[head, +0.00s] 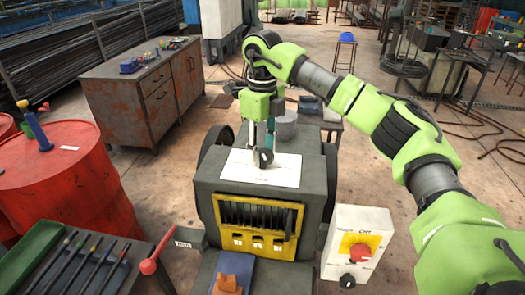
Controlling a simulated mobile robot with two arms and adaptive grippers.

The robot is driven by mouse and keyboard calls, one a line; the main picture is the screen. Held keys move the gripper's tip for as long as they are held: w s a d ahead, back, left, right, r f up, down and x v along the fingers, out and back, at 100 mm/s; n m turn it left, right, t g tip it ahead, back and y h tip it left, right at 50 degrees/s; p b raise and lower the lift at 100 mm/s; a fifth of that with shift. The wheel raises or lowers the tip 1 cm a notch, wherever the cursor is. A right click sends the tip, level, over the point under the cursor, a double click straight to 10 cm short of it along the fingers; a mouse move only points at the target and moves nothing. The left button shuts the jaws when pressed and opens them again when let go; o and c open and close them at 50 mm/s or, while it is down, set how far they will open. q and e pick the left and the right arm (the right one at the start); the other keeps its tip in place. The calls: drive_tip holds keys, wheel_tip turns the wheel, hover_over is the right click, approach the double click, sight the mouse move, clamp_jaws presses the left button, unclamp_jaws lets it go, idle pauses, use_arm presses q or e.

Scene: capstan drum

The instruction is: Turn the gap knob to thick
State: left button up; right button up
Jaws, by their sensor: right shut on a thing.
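The grey machine (212,190) stands in the middle of the head view, with a white label plate (286,171) on its top. A small dark knob (265,158) stands on that plate. My right gripper (263,150) reaches down over the plate from above and is shut on the knob, partly covering it. The print on the plate is too small to read, so I cannot tell which mark the knob points to. My left gripper is not in view.
A white control box (340,236) with a red button (359,253) stands at the machine's right. A red lever (150,262), red barrels (68,190) and a green tray (30,255) are at the left. A rusty cabinet (143,95) stands behind.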

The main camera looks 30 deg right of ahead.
sight(263, 154)
drive_tip(key=m, duration=0.4)
drive_tip(key=shift+r+m+b, duration=0.1)
drive_tip(key=shift+m+b, duration=0.2)
idle(0.3)
drive_tip(key=o, duration=1.1)
wheel_tip(263, 154, up, 12)
idle(0.5)
